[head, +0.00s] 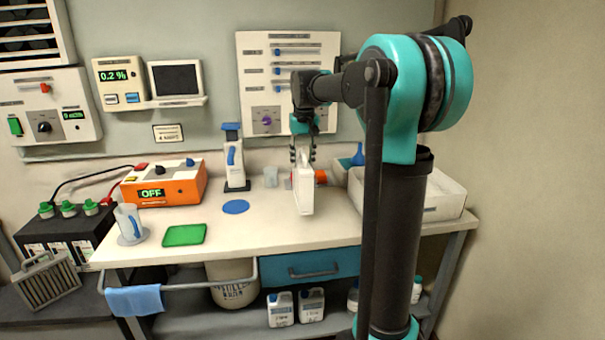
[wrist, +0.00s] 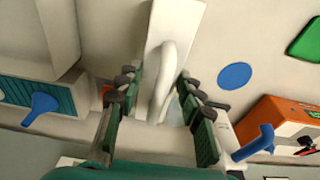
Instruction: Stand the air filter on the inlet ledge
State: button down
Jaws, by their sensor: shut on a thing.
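A grey slatted panel with a handle (head: 45,283) leans low at far left. A louvred grille (head: 28,32) is at upper left; I cannot identify the inlet ledge surely.
The bench (head: 270,235) has free room at front centre. An orange box reading OFF (head: 165,185), a green mat (head: 185,235), a blue disc (head: 236,207) and a white-and-blue device (head: 234,165) stand left. A white tray (head: 440,205) is at right. Black batteries (head: 65,235) are at left.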

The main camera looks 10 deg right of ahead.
jog(key=shift+f, duration=2.5)
jog(key=c, duration=1)
grip_release()
